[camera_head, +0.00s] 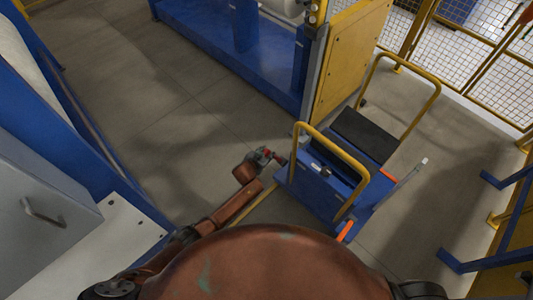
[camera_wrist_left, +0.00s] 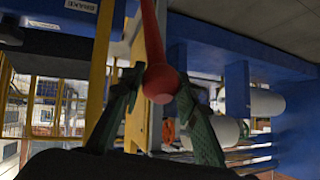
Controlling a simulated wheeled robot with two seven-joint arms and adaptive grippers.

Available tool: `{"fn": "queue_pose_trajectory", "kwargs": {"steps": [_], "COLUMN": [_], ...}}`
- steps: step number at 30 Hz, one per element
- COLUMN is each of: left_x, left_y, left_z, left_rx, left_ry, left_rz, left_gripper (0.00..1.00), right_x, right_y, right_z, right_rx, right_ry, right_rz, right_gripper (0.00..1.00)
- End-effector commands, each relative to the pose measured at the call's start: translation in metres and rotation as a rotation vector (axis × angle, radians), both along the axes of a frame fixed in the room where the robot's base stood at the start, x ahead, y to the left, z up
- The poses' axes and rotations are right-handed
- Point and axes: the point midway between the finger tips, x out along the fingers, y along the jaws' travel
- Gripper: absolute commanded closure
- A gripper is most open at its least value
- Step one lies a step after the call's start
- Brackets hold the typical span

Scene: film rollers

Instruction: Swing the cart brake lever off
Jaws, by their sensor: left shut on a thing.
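The blue cart (camera_head: 318,192) with yellow hoop handles stands right of my left arm in the head view. My left gripper (camera_head: 272,157) is at the cart's near-left side, beside the yellow handle. In the left wrist view the red brake lever (camera_wrist_left: 152,35) comes down from the top edge and ends in a round red knob (camera_wrist_left: 160,84). The two green fingers of my left gripper (camera_wrist_left: 158,90) are shut on the knob, one on each side. A white "BRAKE" label (camera_wrist_left: 82,6) shows at the top left. The lever's pivot is out of view. My right gripper is not in view.
A blue machine frame (camera_head: 225,60) with a yellow panel (camera_head: 350,55) stands behind the cart. A grey cabinet (camera_head: 35,215) is at the left. Grey floor (camera_head: 170,110) is clear left of my gripper.

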Motion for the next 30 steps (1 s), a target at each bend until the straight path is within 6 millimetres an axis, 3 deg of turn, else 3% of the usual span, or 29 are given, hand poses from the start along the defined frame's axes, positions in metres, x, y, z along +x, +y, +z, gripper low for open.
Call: {"fn": "queue_pose_trajectory", "kwargs": {"steps": [6, 7, 14, 25, 30], "left_x": [0.002, 0.002, 0.001, -0.001, -0.011], "left_y": [-0.003, -0.003, -0.002, 0.000, 0.006], "left_z": [0.005, 0.005, 0.003, 0.004, 0.011], "left_rx": [-0.005, -0.005, -0.003, -0.002, -0.003], "left_ry": [-0.007, -0.008, -0.005, -0.004, -0.004], "left_rz": [-0.003, -0.003, -0.002, -0.001, -0.001], "left_gripper": [1.00, 0.69, 0.54, 0.53, 0.53], "right_x": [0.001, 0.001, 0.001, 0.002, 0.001], "right_y": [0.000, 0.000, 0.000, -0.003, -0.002], "right_z": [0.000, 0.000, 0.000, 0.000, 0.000], "right_rx": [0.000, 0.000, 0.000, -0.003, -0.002], "right_ry": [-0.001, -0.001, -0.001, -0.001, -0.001], "right_rz": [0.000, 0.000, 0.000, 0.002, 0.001], "right_gripper": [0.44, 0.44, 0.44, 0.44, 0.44]}}
